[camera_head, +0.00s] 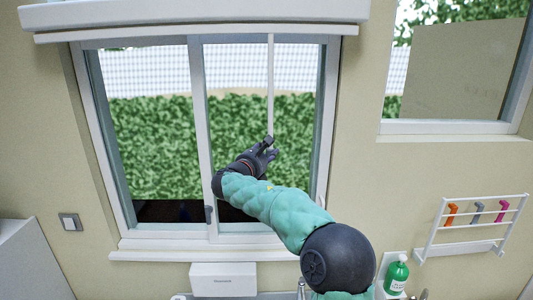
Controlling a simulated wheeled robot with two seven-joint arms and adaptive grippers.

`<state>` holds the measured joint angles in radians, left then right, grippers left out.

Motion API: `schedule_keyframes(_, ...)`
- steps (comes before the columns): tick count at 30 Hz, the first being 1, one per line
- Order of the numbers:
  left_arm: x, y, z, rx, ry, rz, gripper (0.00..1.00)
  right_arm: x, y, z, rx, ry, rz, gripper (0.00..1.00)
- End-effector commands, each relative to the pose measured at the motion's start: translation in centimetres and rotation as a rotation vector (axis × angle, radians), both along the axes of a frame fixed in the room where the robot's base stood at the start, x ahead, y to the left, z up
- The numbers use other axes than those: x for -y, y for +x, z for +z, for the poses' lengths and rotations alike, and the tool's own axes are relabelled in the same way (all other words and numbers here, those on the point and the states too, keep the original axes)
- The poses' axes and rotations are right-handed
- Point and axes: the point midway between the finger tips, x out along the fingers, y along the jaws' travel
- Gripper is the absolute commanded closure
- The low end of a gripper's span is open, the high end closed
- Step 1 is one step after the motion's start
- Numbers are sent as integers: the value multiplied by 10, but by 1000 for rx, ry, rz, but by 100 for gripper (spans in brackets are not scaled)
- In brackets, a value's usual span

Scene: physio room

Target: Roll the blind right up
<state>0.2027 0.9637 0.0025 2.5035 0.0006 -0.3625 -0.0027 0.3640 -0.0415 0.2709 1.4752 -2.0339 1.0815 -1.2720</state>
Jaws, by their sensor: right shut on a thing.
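The blind's white housing (190,14) runs along the top of the window, with a pale bottom bar (150,35) close beneath it. No blind cloth shows across the glass. A thin pale wand (270,85) hangs straight down from the bar, right of the window's middle. My right gripper (268,143) is shut on the wand's lower end, in front of the right pane. Its fingers hide the wand's tip. My left gripper is not in view.
A white box (223,279) sits under the sill. A green bottle (397,275) and a wall rack (470,228) are at the lower right.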

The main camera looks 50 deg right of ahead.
Motion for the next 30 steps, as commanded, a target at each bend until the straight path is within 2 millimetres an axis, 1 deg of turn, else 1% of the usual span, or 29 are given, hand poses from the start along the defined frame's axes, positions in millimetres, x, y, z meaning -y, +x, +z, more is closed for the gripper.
schedule_keyframes(1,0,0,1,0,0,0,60,1,-2,13,15,-16,0,100)
schedule_keyframes(2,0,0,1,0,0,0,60,1,-2,13,16,-17,-1,57)
schedule_keyframes(3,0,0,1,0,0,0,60,1,-3,14,16,-17,-2,46)
schedule_keyframes(4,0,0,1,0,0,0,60,1,-3,13,16,-16,-2,37)
schedule_keyframes(14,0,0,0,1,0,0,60,0,-2,7,9,-9,-1,37)
schedule_keyframes(17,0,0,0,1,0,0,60,-4,-2,7,9,-8,0,37)
schedule_keyframes(20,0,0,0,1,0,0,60,-15,-3,7,9,-7,2,37)
schedule_keyframes(22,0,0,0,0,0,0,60,-27,-6,7,10,-8,3,37)
schedule_keyframes(30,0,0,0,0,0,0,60,-80,-16,8,11,-10,4,37)
